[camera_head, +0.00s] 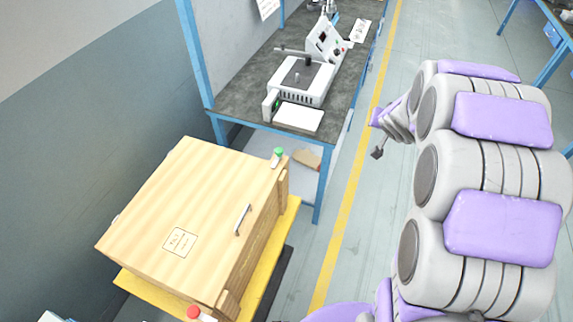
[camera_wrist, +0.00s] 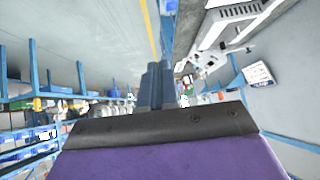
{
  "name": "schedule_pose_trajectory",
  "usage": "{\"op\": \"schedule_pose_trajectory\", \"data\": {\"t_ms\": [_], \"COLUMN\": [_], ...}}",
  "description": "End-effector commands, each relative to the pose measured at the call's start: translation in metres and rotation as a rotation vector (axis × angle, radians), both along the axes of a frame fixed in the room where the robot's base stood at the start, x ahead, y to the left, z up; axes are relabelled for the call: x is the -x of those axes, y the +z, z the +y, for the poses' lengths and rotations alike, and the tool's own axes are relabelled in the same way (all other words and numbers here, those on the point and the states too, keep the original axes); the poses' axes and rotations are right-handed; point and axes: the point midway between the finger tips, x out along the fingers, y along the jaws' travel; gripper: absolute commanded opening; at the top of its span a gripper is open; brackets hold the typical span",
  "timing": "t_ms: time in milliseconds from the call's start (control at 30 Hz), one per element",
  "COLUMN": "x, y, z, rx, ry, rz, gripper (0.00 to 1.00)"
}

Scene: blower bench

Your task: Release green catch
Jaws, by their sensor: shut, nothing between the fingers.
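The green catch (camera_head: 278,153) is a small green-topped knob at the far right corner of the wooden crate (camera_head: 170,205) in the head view. The crate's lid is down. My gripper (camera_head: 377,153) is to the right of the catch, apart from it, above the floor beyond the yellow line. In the wrist view my gripper's fingers (camera_wrist: 158,85) are together with nothing between them. The wrist view does not clearly show the green catch.
A red-topped catch (camera_head: 194,313) is at the crate's near corner, and a metal handle (camera_head: 242,219) is on the lid. The crate rests on a yellow base (camera_head: 292,212). A blue-framed workbench (camera_head: 240,100) with white equipment stands behind it.

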Motion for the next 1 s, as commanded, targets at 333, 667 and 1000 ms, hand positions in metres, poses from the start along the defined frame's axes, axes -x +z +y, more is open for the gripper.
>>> {"op": "schedule_pose_trajectory", "data": {"t_ms": [333,667,1000], "x": [-0.06,-0.008,0.026], "y": [-0.098,-0.172,-0.185], "z": [0.06,0.129,0.148], "rx": [-0.484,-1.059,-1.265], "ry": [0.236,0.405,0.447], "rz": [-0.083,0.115,0.239], "gripper": [0.0,0.0,0.0]}}
